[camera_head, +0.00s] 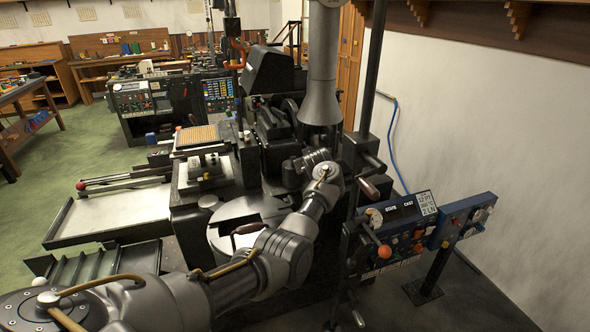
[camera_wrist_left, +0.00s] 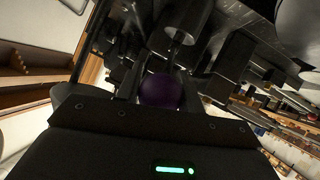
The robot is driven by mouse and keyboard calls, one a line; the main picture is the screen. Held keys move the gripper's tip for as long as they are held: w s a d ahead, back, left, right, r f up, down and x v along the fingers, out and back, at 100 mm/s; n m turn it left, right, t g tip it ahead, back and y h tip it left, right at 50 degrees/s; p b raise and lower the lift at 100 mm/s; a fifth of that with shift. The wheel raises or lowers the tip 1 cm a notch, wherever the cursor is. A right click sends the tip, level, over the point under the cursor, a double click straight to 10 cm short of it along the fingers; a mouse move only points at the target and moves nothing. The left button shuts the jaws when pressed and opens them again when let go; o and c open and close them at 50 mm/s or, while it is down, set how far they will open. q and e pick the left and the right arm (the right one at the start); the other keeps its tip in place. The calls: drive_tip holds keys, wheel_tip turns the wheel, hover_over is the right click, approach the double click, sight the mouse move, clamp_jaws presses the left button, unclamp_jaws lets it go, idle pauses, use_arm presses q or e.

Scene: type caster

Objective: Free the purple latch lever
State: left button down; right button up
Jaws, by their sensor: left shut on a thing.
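The purple latch lever's round dark purple knob (camera_wrist_left: 161,91) shows in the left wrist view, at the centre between the jaws. My left gripper (camera_wrist_left: 160,80) is shut on it, with one dark finger on each side. The rest of the lever is not clearly visible behind the knob. In the head view my left arm reaches from the lower left into the middle of the dark casting machine (camera_head: 270,130). The knob cannot be made out there, hidden at the wrist. My right gripper does not show.
A blue control panel (camera_head: 405,222) stands right of the machine, with an orange ball knob (camera_head: 384,252) in front of it. A grey funnel-like column (camera_head: 321,95) hangs above my wrist. A flat metal tray (camera_head: 110,212) juts out left. A white wall bounds the right.

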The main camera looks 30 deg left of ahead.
use_arm(q)
drive_tip(key=shift+w+a+r+h+p, duration=0.2)
drive_tip(key=shift+r+h+p, duration=0.1)
drive_tip(key=shift+r, duration=0.35)
drive_tip(key=shift+a+r, duration=0.1)
drive_tip(key=shift+r, duration=0.05)
drive_tip(key=c, duration=1.2)
unclamp_jaws()
drive_tip(key=shift+w, duration=0.1)
drive_tip(key=o, duration=0.3)
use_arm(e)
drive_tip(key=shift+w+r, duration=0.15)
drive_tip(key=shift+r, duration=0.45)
use_arm(q)
drive_tip(key=v, duration=1)
drive_tip(key=shift+d+r+b, duration=0.2)
drive_tip(key=shift+d+b, duration=0.05)
drive_tip(key=shift+b, duration=0.2)
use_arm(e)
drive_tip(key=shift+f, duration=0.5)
